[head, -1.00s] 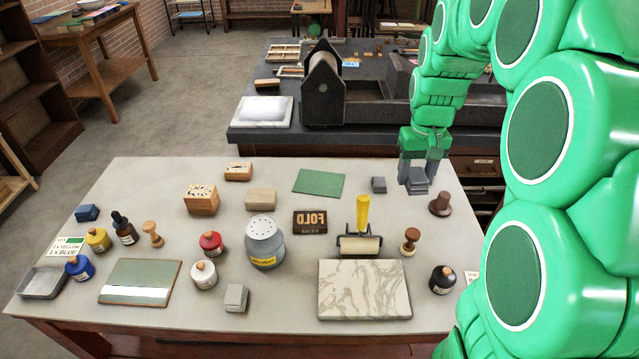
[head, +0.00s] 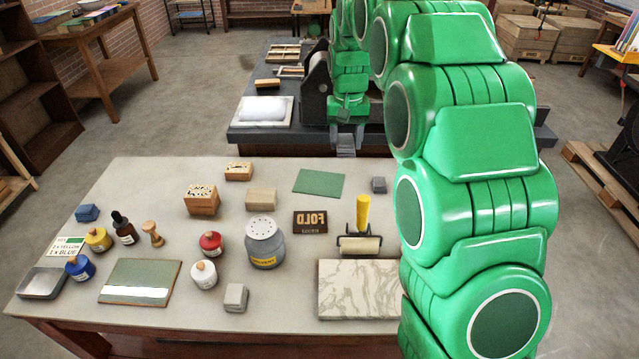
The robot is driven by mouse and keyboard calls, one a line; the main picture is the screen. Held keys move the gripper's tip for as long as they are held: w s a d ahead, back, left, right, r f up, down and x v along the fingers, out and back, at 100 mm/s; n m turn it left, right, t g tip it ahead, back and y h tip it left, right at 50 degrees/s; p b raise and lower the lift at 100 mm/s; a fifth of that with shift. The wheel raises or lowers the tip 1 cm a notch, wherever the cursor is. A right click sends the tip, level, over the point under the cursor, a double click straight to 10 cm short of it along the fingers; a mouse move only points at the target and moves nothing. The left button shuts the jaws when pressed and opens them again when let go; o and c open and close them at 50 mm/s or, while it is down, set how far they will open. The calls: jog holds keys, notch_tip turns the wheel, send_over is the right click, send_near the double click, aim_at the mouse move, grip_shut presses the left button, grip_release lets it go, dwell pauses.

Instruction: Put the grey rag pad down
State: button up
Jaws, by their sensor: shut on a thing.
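My gripper (head: 346,138) is at the upper middle of the head view, pointing down beyond the far edge of the near table (head: 270,175). It is shut on a grey rag pad (head: 346,150), a small block that shows just below the fingers and is partly hidden by them. The pad appears in the air; its exact height is hard to tell. Two similar grey blocks are on the table: one (head: 378,185) near the far right, one (head: 236,297) near the front.
A green sheet (head: 318,181), a FOLD block (head: 310,221), a yellow-handled roller (head: 361,225), a marble slab (head: 345,290) and a grey shaker jar (head: 265,243) stand on the table. Behind is a dark press bench (head: 250,135).

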jog(key=shift+w+a, duration=0.9)
jog(key=shift+a, duration=1.15)
send_over(320, 180)
jog(key=shift+s+a+f, duration=0.1)
jog(key=shift+f, duration=5.2)
jog(key=shift+s+f, duration=0.1)
jog(key=shift+f, duration=5.15)
jog(key=shift+w+f, duration=0.1)
jog(key=shift+f, duration=1.5)
jog(key=shift+f, duration=0.1)
jog(key=o, duration=1)
